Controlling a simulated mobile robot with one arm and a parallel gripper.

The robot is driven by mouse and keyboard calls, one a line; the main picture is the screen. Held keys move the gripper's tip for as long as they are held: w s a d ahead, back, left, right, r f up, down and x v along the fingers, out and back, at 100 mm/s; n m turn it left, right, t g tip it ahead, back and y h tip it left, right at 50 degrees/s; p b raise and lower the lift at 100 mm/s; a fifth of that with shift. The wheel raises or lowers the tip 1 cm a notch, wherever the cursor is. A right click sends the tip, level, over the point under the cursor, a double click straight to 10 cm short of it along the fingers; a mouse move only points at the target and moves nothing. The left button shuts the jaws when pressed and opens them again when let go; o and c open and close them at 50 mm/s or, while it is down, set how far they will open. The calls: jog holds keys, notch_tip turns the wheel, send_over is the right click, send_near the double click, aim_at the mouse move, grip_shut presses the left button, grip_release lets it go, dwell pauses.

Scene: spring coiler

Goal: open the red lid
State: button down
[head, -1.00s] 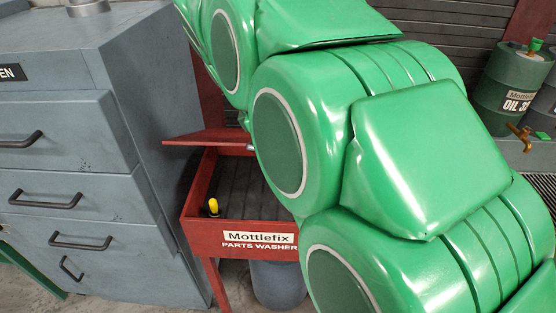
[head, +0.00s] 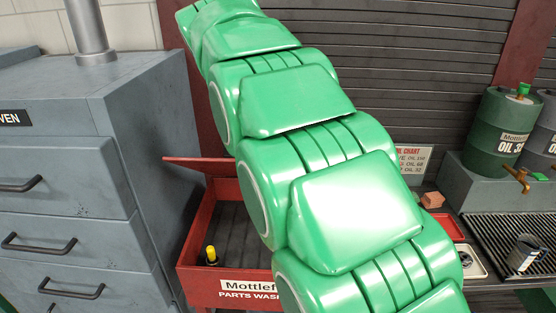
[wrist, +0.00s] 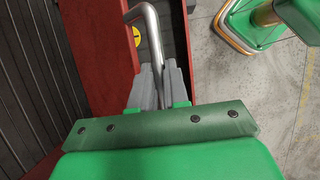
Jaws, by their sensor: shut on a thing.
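The red lid (head: 198,165) of the parts washer shows nearly edge-on in the head view, tilted and raised above the open red tub (head: 190,270). My green arm hides its right part. In the wrist view, my gripper (wrist: 160,75) has its grey fingers shut on a bent metal bar (wrist: 150,28). Red panels (wrist: 112,60) stand to the left of the bar and close to its right. My gripper is not visible in the head view.
A yellow-topped item (head: 211,255) is in the tub. A grey drawer cabinet (head: 80,190) stands close on the left. Green oil drums (head: 503,130) and a grate (head: 510,235) are at right.

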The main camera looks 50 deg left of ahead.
jog(key=shift+w+a+f, duration=0.1)
jog(key=shift+w+a, duration=0.05)
jog(key=shift+w, duration=0.2)
jog(key=c, duration=1.3)
grip_release()
jog(key=shift+o, duration=0.9)
jog(key=shift+s, duration=0.1)
jog(key=shift+s, duration=0.1)
